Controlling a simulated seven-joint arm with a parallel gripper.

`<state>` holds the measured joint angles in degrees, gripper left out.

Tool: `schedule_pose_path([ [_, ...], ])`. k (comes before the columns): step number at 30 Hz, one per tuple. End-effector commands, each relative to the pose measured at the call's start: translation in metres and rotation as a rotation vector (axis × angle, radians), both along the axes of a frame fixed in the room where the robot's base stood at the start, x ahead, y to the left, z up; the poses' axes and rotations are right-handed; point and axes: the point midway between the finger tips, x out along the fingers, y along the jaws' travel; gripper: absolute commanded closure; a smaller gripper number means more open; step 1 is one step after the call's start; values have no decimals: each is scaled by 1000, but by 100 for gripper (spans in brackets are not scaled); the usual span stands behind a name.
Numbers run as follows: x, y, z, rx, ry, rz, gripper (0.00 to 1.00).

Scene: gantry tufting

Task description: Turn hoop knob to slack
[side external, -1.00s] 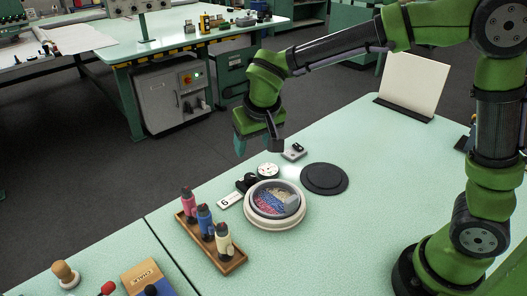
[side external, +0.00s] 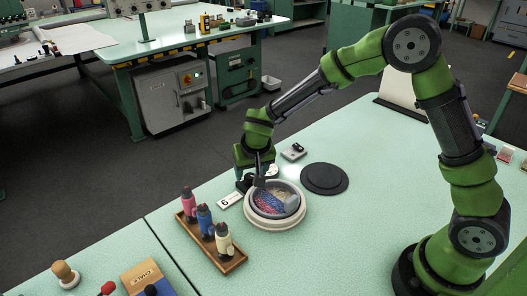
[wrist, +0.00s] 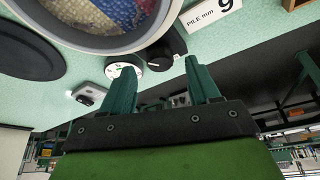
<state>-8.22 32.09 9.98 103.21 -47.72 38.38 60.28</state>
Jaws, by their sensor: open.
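The hoop (side external: 275,210) is a pale round ring on the table with pink, blue and cream tufting inside. Its rim also shows at the top of the wrist view (wrist: 130,40). A black knob (wrist: 167,47) sits against the hoop's outer side; in the side view it is mostly hidden by my gripper. My gripper (side external: 249,178) is low over the hoop's far left side. In the wrist view its two teal fingers (wrist: 162,85) are apart and empty, pointing towards the knob. I cannot tell whether they touch it.
A white dial (wrist: 124,70) lies beside the knob. A "PILE mm" number plate (side external: 230,199) stands left of the hoop. A wooden rack (side external: 228,262) holds pink, blue and cream yarn cones. A black disc (side external: 324,178) and small grey switch box (side external: 294,152) lie behind right.

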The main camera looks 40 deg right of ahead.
Motion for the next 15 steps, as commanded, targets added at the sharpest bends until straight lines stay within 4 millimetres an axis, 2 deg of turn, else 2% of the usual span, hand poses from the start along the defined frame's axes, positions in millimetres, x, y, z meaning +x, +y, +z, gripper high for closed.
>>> schedule_pose_path([
  [3,6,-3,-15,-1,0,0,39],
  [6,8,-4,-20,-1,0,0,39],
  [15,9,-4,-23,-1,-2,0,39],
])
